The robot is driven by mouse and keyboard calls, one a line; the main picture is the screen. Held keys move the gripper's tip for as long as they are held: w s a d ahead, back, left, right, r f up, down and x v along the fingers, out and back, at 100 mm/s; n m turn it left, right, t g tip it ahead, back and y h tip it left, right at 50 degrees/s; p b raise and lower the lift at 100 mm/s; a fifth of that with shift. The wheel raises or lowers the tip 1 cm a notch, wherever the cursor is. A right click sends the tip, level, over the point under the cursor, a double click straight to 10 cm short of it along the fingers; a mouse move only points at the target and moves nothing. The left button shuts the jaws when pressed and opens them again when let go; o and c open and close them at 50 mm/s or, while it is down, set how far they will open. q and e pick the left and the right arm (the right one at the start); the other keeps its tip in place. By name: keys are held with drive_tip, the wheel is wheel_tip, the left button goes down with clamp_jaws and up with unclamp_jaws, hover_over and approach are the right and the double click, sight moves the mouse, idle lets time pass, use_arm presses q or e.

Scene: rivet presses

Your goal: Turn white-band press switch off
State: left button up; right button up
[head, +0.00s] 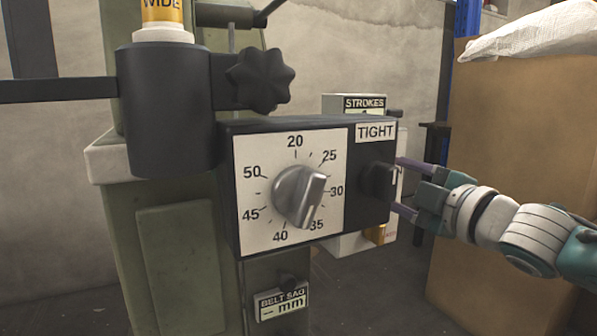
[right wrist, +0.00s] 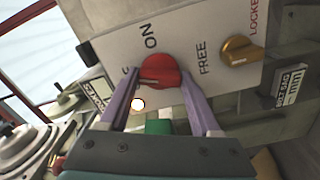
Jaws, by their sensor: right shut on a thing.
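In the right wrist view a red switch knob (right wrist: 158,73) sits on a white panel (right wrist: 110,45) beside the word ON. A pale mark on the knob points left, toward lettering mostly hidden by a finger. My right gripper (right wrist: 160,88) has its two purple fingers on either side of the red knob and is shut on it. In the head view my right gripper (head: 399,185) reaches in from the right behind the black dial box (head: 375,135), which hides the red knob. A white band (head: 163,35) shows under a yellow WIDE label on the press. My left gripper is out of view.
A brass knob (right wrist: 238,50) sits near the red one, between FREE and LOCKED. The dial knob (head: 299,196) and a black TIGHT knob (head: 379,180) stick out in front. A cardboard box (head: 520,130) stands at the right, close to my right arm.

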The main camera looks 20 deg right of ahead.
drive_tip(key=shift+n, duration=2.2)
drive_tip(key=o, duration=1.4)
drive_tip(key=shift+s+d+p, duration=0.2)
drive_tip(key=shift+s+p, duration=0.7)
drive_tip(key=shift+s, duration=1.6)
drive_tip(key=shift+s+d+p, duration=0.2)
drive_tip(key=shift+s+p, duration=0.65)
drive_tip(key=shift+s, duration=1.65)
